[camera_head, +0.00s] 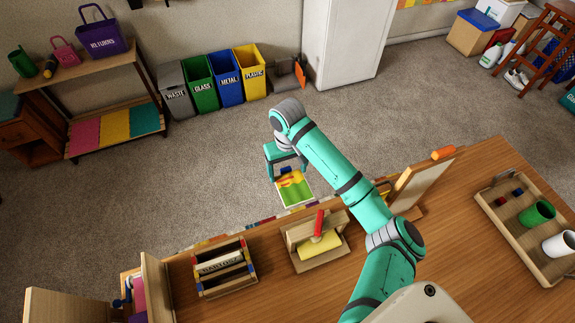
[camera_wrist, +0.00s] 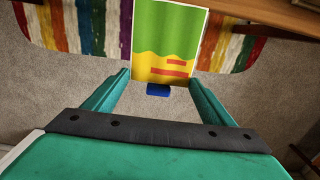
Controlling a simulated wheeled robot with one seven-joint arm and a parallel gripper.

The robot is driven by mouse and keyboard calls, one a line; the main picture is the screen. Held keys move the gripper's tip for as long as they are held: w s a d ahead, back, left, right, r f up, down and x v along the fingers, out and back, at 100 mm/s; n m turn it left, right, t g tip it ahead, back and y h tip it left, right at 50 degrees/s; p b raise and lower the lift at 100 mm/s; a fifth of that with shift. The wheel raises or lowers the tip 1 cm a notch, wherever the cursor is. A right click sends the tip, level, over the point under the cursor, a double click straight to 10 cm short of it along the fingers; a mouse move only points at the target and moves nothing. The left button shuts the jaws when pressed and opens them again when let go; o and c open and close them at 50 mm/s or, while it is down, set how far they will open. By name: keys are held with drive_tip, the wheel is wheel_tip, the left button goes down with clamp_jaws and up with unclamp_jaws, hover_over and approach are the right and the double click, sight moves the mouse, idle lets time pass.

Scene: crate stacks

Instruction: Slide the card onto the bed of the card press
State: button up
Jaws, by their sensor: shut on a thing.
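The card (camera_head: 295,189) is green and white-edged, with yellow and red shapes, and in the wrist view it (camera_wrist: 168,32) stretches away from my fingers. A small blue piece (camera_wrist: 158,90) shows at its near edge. My gripper (camera_head: 288,172) is shut on the card, its fingers at the card's two sides in the wrist view (camera_wrist: 160,76). It holds the card over the floor, just beyond the table's far edge. The card press (camera_head: 303,234) is a wooden frame with a red handle (camera_head: 319,224) and a yellow part (camera_head: 320,247). It stands on the table, apart from the card and nearer the camera.
On the table (camera_head: 225,302), a wooden rack (camera_head: 222,268) stands left of the press and an upright board (camera_head: 412,185) right of it. A tray (camera_head: 554,270) with cups is farther right. A striped rug-like surface (camera_wrist: 60,25) lies below the table edge.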

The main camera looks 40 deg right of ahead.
sight(305, 219)
drive_tip(key=shift+s+a+f, duration=0.1)
drive_tip(key=shift+s+f, duration=0.05)
drive_tip(key=shift+f, duration=0.45)
drive_tip(key=shift+s+a, duration=0.55)
drive_tip(key=shift+s, duration=1.85)
drive_tip(key=shift+s+a, duration=0.6)
drive_tip(key=shift+s, duration=1.85)
drive_tip(key=shift+s+a, duration=0.55)
drive_tip(key=shift+s, duration=1.85)
drive_tip(key=shift+f, duration=0.25)
drive_tip(key=o, duration=1.1)
drive_tip(key=shift+r, duration=0.15)
wheel_tip(305, 219, up, 10)
drive_tip(key=shift+r, duration=0.25)
